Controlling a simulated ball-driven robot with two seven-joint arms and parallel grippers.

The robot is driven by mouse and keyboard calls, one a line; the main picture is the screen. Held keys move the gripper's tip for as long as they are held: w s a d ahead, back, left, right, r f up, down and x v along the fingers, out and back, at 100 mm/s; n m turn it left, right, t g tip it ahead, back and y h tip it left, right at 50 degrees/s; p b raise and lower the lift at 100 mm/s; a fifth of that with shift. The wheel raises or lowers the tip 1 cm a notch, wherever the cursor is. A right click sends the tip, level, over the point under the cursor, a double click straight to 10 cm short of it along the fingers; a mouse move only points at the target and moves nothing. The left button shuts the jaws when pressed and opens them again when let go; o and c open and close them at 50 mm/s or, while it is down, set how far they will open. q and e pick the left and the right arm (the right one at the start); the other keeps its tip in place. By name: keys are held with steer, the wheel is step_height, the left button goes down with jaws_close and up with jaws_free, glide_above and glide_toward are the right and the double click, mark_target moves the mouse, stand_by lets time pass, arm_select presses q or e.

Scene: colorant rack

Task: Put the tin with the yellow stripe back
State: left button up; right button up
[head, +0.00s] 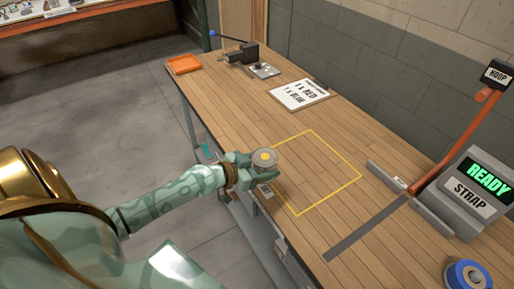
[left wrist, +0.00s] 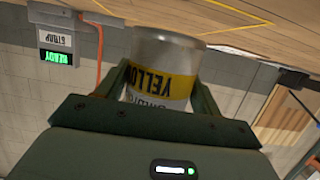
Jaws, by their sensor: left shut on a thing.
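The tin with the yellow stripe (left wrist: 165,70) fills the middle of the left wrist view, its label reading YELLOW upside down in that picture. In the head view the tin (head: 265,157) shows its round grey top with a yellow dot. My left gripper (head: 256,165) is shut on the tin, with one finger on each side; the gripper also shows in the left wrist view (left wrist: 160,92). It holds the tin by the near edge of the wooden bench (head: 345,185), at the left corner of a yellow outlined square (head: 335,157). My right gripper is not in view. No colorant rack is clearly visible.
A strapping machine (head: 470,193) with a READY display and an orange lever (head: 455,140) stands at the right. A card (head: 299,94), a dark clamp-like device (head: 243,54) and an orange tray (head: 184,64) lie farther back. The outlined square is clear.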

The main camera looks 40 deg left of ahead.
arm_select(q)
steer(key=shift+s+d+f, duration=0.1)
steer(key=shift+d+f, duration=0.2)
steer(key=shift+f, duration=0.05)
steer(key=f+b, duration=0.1)
steer(key=f, duration=0.2)
steer(key=shift+s+d+b, duration=0.15)
steer(key=shift+d+b, duration=0.15)
steer(key=shift+b, duration=0.05)
steer(key=shift+f, duration=0.45)
steer(key=o, duration=1.2)
steer(key=shift+o, duration=0.2)
